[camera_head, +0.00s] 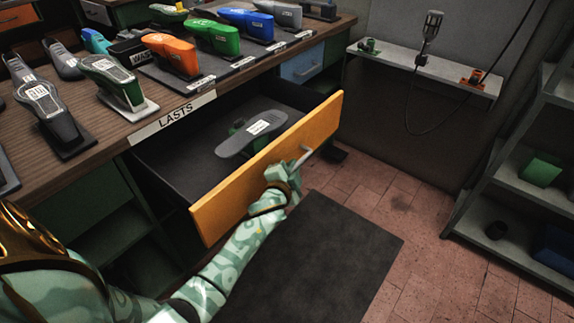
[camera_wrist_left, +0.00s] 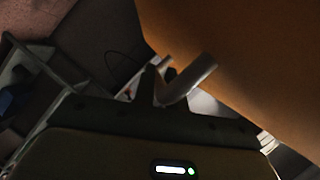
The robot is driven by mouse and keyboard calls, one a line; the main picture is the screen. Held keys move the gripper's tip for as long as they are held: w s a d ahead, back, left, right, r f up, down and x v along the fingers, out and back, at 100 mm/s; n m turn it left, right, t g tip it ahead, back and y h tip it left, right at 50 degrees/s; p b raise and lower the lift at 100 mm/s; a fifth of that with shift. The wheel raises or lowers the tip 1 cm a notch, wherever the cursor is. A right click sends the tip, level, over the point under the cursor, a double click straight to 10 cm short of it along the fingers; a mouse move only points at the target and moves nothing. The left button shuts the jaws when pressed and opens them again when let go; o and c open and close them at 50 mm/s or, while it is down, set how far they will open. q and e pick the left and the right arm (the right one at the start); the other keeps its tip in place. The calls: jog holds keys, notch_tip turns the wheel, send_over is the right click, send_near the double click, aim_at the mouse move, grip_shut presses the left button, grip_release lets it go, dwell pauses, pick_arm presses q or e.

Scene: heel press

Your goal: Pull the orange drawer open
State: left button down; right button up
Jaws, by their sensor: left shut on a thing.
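The orange drawer (camera_head: 262,170) stands well out from the workbench in the head view. Its dark interior shows, with a grey shoe last (camera_head: 250,135) bearing a white label lying inside. The drawer's metal handle (camera_head: 296,160) is on the front panel. My left gripper (camera_head: 290,172) is at the handle, shut on it. In the left wrist view the bent handle bar (camera_wrist_left: 190,80) runs between the dark fingers (camera_wrist_left: 155,85), beside the orange front (camera_wrist_left: 245,60). The fingertips are small and partly hidden in the head view. My right gripper is not in view.
The bench top (camera_head: 85,165) holds several coloured lasts, with a LASTS label on its edge. A dark mat (camera_head: 310,265) lies on the tiled floor before the drawer. Grey shelves (camera_head: 520,215) stand at the right. A wall shelf (camera_head: 440,75) carries a corded tool. Floor between is clear.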

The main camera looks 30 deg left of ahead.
pick_arm(q)
jog(key=shift+s+d, duration=0.1)
jog(key=shift+d, duration=0.55)
jog(key=c, duration=1.5)
grip_release()
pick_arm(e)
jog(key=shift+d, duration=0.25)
pick_arm(q)
jog(key=shift+o, duration=0.2)
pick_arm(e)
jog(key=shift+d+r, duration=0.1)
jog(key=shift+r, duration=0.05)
